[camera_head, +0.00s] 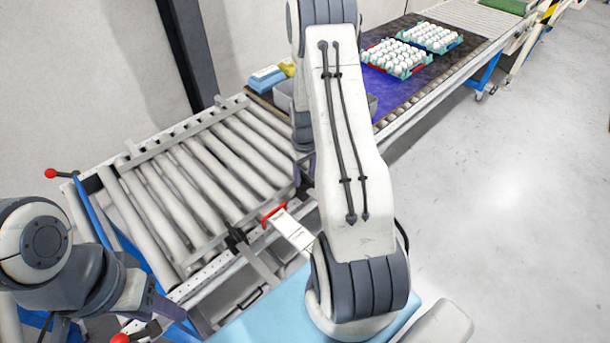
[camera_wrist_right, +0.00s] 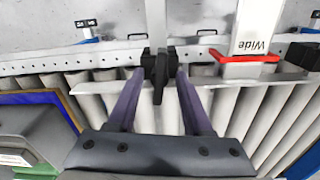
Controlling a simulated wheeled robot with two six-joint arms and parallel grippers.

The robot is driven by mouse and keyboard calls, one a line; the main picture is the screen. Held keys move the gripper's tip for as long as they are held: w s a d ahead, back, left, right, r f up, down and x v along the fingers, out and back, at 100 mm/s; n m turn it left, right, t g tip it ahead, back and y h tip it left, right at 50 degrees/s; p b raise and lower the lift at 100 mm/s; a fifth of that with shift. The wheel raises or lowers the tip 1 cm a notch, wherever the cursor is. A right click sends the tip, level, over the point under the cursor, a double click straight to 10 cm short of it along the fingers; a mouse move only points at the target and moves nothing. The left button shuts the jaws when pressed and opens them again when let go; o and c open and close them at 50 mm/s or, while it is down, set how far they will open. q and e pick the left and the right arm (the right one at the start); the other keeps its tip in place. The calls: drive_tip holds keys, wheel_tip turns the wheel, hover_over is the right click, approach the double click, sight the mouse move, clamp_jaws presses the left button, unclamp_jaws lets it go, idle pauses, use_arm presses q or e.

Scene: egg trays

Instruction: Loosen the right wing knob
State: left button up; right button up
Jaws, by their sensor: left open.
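The right wing knob (camera_wrist_right: 159,70) is black, on the guide rail in the right wrist view. Its wing points down between the two purple fingers of my right gripper (camera_wrist_right: 160,75). The fingers are open, one on each side of the knob; I cannot tell whether either touches it. In the head view my own right arm hides this knob and most of that gripper. A second black clamp (camera_head: 237,238) shows on the rail in the head view, and at the right edge of the right wrist view (camera_wrist_right: 306,54). My left gripper (camera_head: 172,316) is at the lower left, away from the knobs.
A white label plate reading "Wide" (camera_wrist_right: 255,28) with a red slider (camera_wrist_right: 246,58) is beside the knob. The roller conveyor (camera_head: 190,175) is empty. Two egg trays (camera_head: 400,72) (camera_head: 458,44) stand on the far belt. Red-ended levers (camera_head: 51,173) are at the left.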

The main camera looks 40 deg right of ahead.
sight(305, 175)
wheel_tip(305, 175, up, 10)
drive_tip(key=b, duration=0.1)
drive_tip(key=shift+r, duration=0.25)
idle(0.4)
drive_tip(key=s+a+r+n, duration=0.2)
drive_tip(key=a+r, duration=0.2)
drive_tip(key=a, duration=0.7)
drive_tip(key=s+a+r+n, duration=0.15)
drive_tip(key=a+r, duration=0.25)
drive_tip(key=a, duration=0.7)
drive_tip(key=s+a+r+n, duration=0.1)
drive_tip(key=s+a+n, duration=0.1)
drive_tip(key=s+a, duration=0.4)
drive_tip(key=s+a+r+n+y, duration=0.1)
drive_tip(key=s+a+r+n, duration=0.1)
drive_tip(key=s+a, duration=0.4)
drive_tip(key=s, duration=0.5)
drive_tip(key=shift+s, duration=0.4)
